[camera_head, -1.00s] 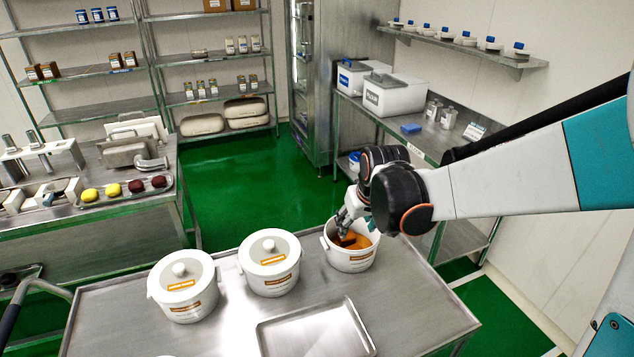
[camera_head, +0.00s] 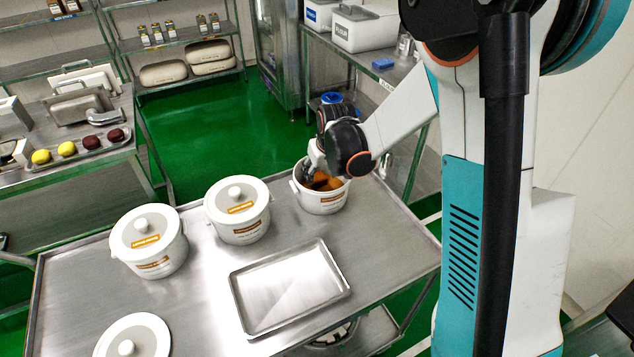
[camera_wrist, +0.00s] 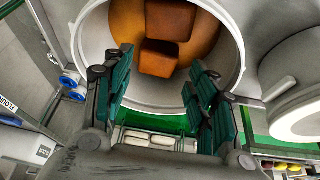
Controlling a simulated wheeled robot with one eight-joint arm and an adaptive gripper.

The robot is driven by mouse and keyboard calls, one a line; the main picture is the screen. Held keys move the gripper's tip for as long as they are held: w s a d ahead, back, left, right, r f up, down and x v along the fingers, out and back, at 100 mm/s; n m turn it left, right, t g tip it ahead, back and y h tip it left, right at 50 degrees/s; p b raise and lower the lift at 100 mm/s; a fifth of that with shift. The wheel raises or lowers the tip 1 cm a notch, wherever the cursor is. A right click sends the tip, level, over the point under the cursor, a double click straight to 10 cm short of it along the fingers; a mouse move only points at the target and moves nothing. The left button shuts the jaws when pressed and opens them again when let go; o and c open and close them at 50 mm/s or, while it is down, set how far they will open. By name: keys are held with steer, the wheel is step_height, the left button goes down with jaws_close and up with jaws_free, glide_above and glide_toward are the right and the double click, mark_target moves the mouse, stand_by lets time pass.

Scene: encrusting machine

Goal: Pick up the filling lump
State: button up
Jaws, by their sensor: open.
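The filling lump is an orange-brown block. In the wrist view several pieces sit in the open white tub; a smaller block (camera_wrist: 159,58) lies in front of a larger block (camera_wrist: 170,20). I cannot tell which one the task means. My gripper (camera_wrist: 158,95) is open at the tub's mouth, its two green-padded fingers apart with nothing between them. In the head view the open white tub (camera_head: 322,204) stands at the table's far right corner. Orange filling (camera_head: 333,184) shows inside it. My wrist hides part of the tub's opening, and the fingertips are mostly hidden there.
Lidded white tubs (camera_head: 148,241) and (camera_head: 238,211) stand left of the open tub. Another lid (camera_head: 133,338) is at the front left. An empty metal tray (camera_head: 290,287) lies at the table's middle right. Bare table lies around the tray.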

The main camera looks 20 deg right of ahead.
mark_target(318, 179)
steer(key=b+x, duration=0.2)
steer(key=x, duration=0.3)
steer(key=shift+w+f, duration=0.1)
steer(key=c, duration=0.9)
